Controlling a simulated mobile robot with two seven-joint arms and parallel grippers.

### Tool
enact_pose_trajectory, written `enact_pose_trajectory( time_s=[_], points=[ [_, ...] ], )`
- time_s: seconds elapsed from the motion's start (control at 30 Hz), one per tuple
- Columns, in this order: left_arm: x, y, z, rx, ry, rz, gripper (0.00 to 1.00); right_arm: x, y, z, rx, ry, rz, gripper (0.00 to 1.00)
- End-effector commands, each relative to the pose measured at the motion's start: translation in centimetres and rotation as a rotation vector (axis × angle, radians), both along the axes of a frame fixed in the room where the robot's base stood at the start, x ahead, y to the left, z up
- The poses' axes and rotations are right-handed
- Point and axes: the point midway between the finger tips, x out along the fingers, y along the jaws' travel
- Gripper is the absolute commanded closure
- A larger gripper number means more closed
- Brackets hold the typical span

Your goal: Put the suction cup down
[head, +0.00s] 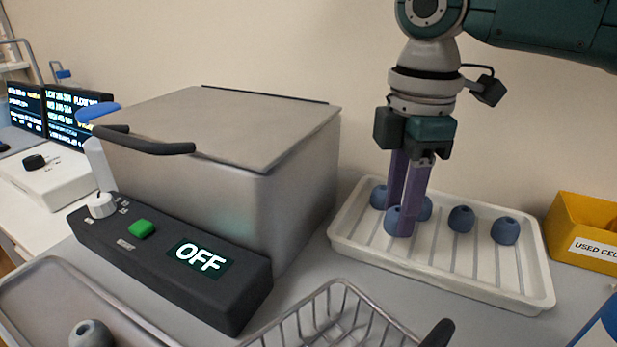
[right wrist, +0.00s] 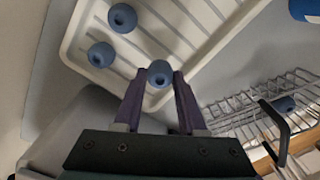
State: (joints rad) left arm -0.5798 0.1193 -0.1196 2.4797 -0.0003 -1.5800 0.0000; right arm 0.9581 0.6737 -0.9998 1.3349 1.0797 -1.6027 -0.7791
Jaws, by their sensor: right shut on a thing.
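My right gripper (head: 403,222) points down into the white ribbed tray (head: 540,290). Its purple fingers are shut on a blue-grey suction cup (head: 392,221). In the right wrist view this cup (right wrist: 159,73) sits between the two fingertips, over the tray's corner area. It is low, at about tray level; I cannot tell whether it touches the ribs. Other similar cups stand in the tray, among them one at the left (head: 378,197) and two at the right (head: 461,218) (head: 505,230). My left gripper is out of view.
A grey lidded machine (head: 290,215) reading OFF stands left of the tray. A wire basket (head: 340,290) with a dark handle is in front. A yellow bin (head: 575,225) stands at right.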

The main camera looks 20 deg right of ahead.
Motion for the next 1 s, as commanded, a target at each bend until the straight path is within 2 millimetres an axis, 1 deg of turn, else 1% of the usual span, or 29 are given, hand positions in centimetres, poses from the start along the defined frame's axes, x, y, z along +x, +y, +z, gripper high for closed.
enact_pose_trajectory(
  time_s=[0.03,0.13,0.47,0.5,0.6,0.87,0.97,1.0],
  points=[
    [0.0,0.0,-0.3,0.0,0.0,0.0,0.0,0.0,0.0,-1.1,0.0,0.002,-0.001,1.0],
    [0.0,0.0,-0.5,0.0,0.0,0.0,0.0,0.0,0.0,-2.2,-0.001,0.0,0.0,1.0],
    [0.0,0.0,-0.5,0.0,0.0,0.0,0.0,0.0,0.0,-2.4,-0.001,0.0,0.0,1.0],
    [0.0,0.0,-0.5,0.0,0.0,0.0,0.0,0.0,0.0,-2.5,0.0,0.0,0.0,0.59],
    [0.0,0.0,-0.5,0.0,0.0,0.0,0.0,0.0,0.0,-2.4,0.0,0.0,0.0,0.48],
    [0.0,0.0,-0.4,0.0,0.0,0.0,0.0,0.0,0.0,-2.3,0.0,-0.001,0.0,0.48],
    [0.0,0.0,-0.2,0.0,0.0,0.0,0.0,0.1,0.0,-1.5,0.0,-0.003,0.0,0.48],
    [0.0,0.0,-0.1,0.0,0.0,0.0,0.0,0.1,0.0,-0.9,0.001,-0.004,0.0,0.48]
  ],
)
